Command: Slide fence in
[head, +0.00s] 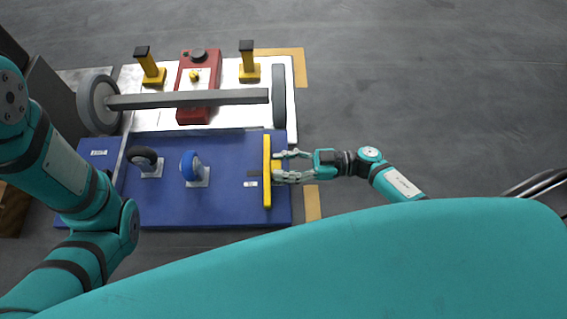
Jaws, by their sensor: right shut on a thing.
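A yellow fence bar (267,188) stands along the right end of the blue board (225,212), running from the board's far edge toward its near edge. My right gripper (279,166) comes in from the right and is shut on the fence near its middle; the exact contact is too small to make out. My left arm shows at the left, but its gripper is not in view.
A black caster (143,157) and a blue caster (190,167) stand on the blue board. Behind it, a white panel (152,119) carries a wheeled axle (187,99), a red box (199,72) and two yellow posts (148,65) (247,62).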

